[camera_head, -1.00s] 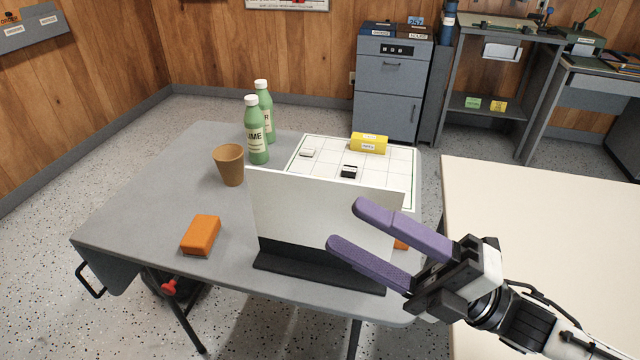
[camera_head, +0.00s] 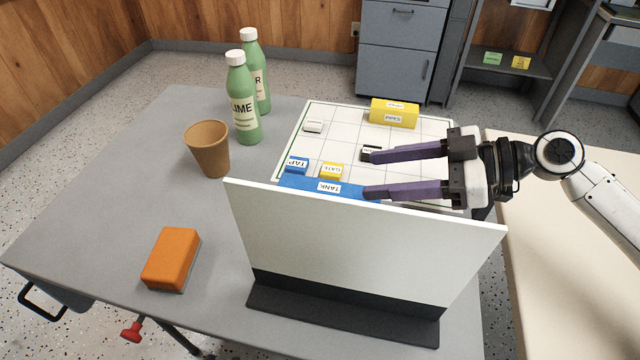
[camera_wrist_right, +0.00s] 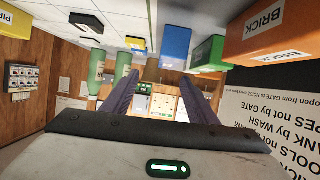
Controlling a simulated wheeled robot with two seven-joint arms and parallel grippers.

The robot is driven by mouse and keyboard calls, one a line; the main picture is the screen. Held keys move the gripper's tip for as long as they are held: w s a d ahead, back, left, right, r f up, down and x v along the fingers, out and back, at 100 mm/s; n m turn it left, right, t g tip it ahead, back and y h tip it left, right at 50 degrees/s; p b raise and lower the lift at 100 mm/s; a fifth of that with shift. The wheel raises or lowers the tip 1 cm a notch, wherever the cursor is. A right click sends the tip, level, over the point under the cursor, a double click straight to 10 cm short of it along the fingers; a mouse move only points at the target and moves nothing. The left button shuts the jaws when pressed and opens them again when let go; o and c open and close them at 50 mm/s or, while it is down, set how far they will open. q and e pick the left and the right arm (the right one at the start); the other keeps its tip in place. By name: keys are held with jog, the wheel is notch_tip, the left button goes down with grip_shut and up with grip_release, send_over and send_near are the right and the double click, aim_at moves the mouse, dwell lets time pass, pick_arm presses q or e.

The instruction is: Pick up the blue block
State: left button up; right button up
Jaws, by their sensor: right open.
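A long blue block (camera_head: 305,183) labelled TANK lies on the white gridded board (camera_head: 340,125), partly hidden behind an upright white panel. A small blue block (camera_head: 293,168) labelled TAP sits just beyond its left end. My right gripper (camera_head: 372,174) is open and empty, reaching in from the right over the board. Its nearer finger shows beside the right end of the long block; I cannot tell whether they touch. In the right wrist view a blue block (camera_wrist_right: 175,45) shows above the open fingers (camera_wrist_right: 160,80), apart from them. My left gripper is not in view.
The white panel (camera_head: 350,245) stands in front of the board. Small yellow (camera_head: 333,170), white and black pieces and a yellow block (camera_head: 394,113) lie on the board. Green (camera_wrist_right: 210,50) and orange (camera_wrist_right: 268,35) blocks show by wrist. Bottles, cup (camera_head: 208,148) and orange block (camera_head: 171,259) stand left.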

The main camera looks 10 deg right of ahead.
aim_at(336, 189)
jog(key=shift+g, duration=0.3)
jog(key=x, duration=0.4)
jog(key=shift+s+a, duration=0.3)
jog(key=shift+a, duration=0.05)
jog(key=shift+s+f+p+x, duration=0.1)
jog(key=shift+f+x, duration=0.05)
jog(key=shift+x, duration=0.85)
jog(key=shift+s+f+p+x, duration=0.1)
jog(key=shift+p+x, duration=0.05)
jog(key=shift+x, duration=0.85)
jog(key=shift+s+f+p+x, duration=0.1)
jog(key=shift+f+x, duration=0.05)
jog(key=shift+x, duration=0.85)
jog(key=shift+d, duration=0.1)
jog(key=c, duration=1.3)
